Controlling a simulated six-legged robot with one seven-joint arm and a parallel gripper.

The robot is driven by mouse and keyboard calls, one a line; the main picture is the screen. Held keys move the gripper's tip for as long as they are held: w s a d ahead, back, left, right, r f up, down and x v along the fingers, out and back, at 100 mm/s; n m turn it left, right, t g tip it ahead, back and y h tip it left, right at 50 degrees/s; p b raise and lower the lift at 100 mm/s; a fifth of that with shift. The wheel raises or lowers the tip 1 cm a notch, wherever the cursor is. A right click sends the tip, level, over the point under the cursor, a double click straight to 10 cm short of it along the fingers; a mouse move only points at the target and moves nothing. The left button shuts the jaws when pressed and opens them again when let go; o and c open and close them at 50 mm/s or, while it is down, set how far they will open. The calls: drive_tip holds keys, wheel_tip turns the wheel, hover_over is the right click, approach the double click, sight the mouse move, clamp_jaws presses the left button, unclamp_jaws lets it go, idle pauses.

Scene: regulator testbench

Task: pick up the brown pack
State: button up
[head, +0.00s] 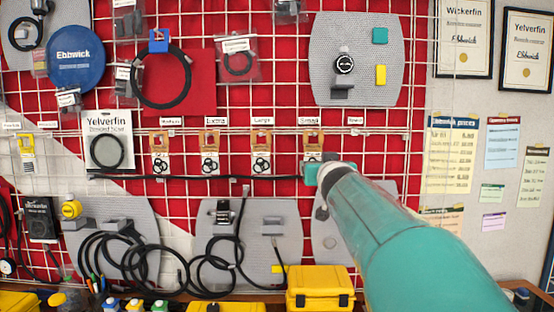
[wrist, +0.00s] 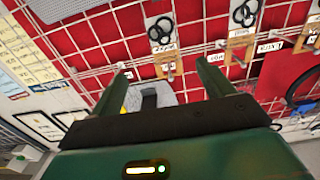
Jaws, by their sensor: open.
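Several brown packs with black rings hang in a row on the wire grid. In the head view they are a left one (head: 160,155), a second (head: 210,153), a third (head: 261,152) and a right one (head: 312,142), partly hidden by my gripper (head: 316,174). The task's words do not tell which is meant. In the wrist view, where the scene looks upside down, one pack (wrist: 161,32) shows beyond and between the fingers of my gripper (wrist: 162,69). Another pack (wrist: 238,45) is to its right. My gripper is open, with nothing between its fingers.
The wire grid (head: 140,195) over a red panel carries other goods, including a coiled black hose (head: 160,80) and grey boards (head: 360,30). Looped black hoses (head: 190,262) hang below the packs. A yellow case (head: 320,283) stands at the bottom.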

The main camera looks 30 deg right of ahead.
sight(314, 158)
drive_tip(key=x, duration=0.8)
drive_tip(key=shift+w+a, duration=0.25)
drive_tip(key=shift+w, duration=0.15)
drive_tip(key=x, duration=0.4)
drive_tip(key=shift+w+d+f, duration=0.1)
drive_tip(key=shift+d, duration=0.1)
drive_tip(key=shift+w+d, duration=0.15)
drive_tip(key=shift+w, duration=0.25)
drive_tip(key=c, duration=1.1)
